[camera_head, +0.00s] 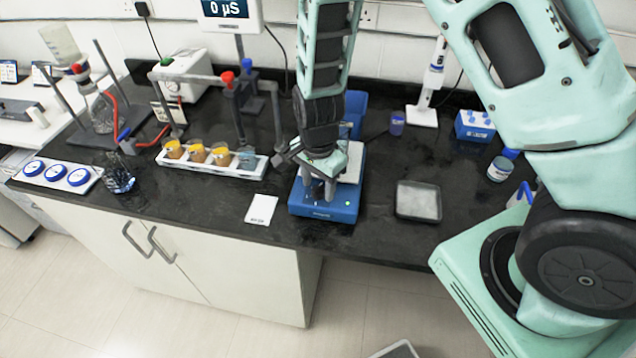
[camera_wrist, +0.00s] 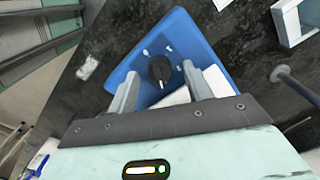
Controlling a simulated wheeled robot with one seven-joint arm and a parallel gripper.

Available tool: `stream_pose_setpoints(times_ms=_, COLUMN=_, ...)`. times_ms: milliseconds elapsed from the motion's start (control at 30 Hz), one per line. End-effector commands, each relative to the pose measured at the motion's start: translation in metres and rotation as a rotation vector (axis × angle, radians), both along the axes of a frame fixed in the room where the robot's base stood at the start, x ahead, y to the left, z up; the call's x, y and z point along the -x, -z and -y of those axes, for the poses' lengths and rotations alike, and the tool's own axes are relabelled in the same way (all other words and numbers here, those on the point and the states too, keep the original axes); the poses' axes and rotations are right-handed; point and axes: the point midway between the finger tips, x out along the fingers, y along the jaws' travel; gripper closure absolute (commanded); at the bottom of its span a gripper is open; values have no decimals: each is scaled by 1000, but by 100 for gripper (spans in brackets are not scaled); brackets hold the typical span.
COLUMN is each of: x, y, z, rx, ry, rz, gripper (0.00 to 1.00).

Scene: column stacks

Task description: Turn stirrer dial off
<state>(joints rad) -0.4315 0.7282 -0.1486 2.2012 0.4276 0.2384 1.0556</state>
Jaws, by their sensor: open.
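The stirrer (camera_head: 322,210) is a blue device with a white top plate, on the black bench near the middle of the head view. In the wrist view its blue body (camera_wrist: 201,40) fills the upper middle. Its black dial (camera_wrist: 160,70) has a white pointer line and small white marks around it. My gripper (camera_wrist: 168,82) is open over the stirrer's front, with one grey finger on each side of the dial. I cannot tell whether the fingers touch it.
A rack of orange-filled beakers (camera_head: 213,160) stands left of the stirrer. A white card (camera_head: 261,209) lies at the front left. A grey square dish (camera_head: 419,201) sits to the right. A purple-capped vial (camera_head: 397,124) and a blue tube rack (camera_head: 474,126) stand behind.

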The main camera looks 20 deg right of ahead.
Motion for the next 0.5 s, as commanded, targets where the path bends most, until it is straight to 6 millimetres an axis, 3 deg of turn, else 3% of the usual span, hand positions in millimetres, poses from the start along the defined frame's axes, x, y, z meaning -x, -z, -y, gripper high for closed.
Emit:
stream_pose_setpoints(times_ms=400, x=0, y=8, z=0, rx=-1, ry=0, rz=0, gripper=50)
stream_pose_setpoints(times_ms=500, x=0, y=8, z=0, rx=-1, ry=0, rz=0, gripper=78)
